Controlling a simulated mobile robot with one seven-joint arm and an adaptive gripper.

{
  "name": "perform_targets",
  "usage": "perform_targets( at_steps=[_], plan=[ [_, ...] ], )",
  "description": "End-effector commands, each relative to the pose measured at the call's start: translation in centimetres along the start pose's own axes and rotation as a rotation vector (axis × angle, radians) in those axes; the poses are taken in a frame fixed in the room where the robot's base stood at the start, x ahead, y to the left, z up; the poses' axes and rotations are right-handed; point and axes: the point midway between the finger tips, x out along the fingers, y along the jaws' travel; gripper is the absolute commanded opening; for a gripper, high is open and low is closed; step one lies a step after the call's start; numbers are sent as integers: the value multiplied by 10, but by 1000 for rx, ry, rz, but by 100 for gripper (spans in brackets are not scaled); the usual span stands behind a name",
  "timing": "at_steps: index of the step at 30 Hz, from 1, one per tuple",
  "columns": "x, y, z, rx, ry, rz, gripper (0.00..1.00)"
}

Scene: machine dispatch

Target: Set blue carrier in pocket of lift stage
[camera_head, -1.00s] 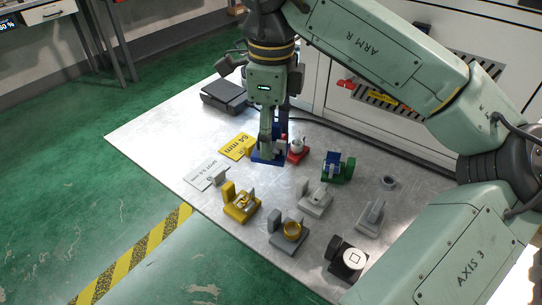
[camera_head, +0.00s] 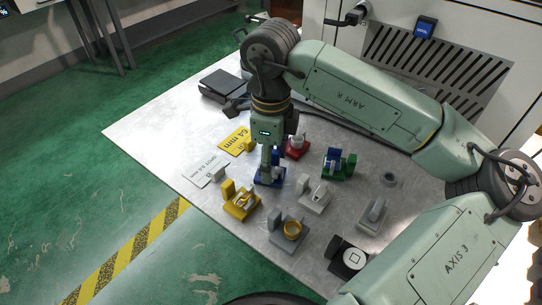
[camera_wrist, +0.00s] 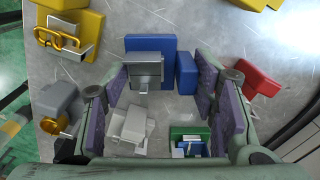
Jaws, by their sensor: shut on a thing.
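The blue carrier (camera_head: 268,181) is below my gripper (camera_head: 270,172) among the other carriers in the head view. In the wrist view the blue carrier (camera_wrist: 151,44) shows as a flat blue base with a grey block and a smaller blue block beside it. I cannot tell which thing is the lift stage.
Close by stand a yellow carrier (camera_head: 238,207), a red carrier (camera_head: 296,152), a green carrier (camera_head: 347,168), a light grey carrier (camera_head: 314,198) and a grey carrier with a gold ring (camera_head: 284,240). A black block with a white top (camera_head: 353,259) stands near the front edge.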

Motion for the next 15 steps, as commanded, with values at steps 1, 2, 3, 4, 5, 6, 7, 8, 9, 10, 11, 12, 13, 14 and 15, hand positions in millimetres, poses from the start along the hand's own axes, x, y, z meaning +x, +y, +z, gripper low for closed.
perform_targets(
  at_steps=[1, 2, 3, 4, 5, 6, 7, 8, 9, 10, 11, 12, 13, 14, 15],
  plan=[
    [0, 0, 0, 0, 0, -1, 16],
    [-1, 0, 0, 0, 0, -1, 16],
    [-1, 0, 0, 0, 0, -1, 16],
    [-1, 0, 0, 0, 0, -1, 16],
    [0, 0, 0, 0, 0, -1, 16],
    [0, 0, 0, 0, 0, -1, 16],
    [2, 0, 0, 0, 0, -1, 16],
    [3, 0, 0, 0, 0, -1, 16],
    [4, 0, 0, 0, 0, -1, 16],
    [4, 0, 0, 0, 0, -1, 16],
    [3, 0, 0, 0, 0, -1, 55],
    [2, 0, 0, 0, 0, -1, 57],
    [2, 0, 0, -1, 0, 0, 59],
    [2, 0, 0, -1, 0, 0, 61],
    [2, 0, 0, -1, 0, 0, 64]
  ],
)
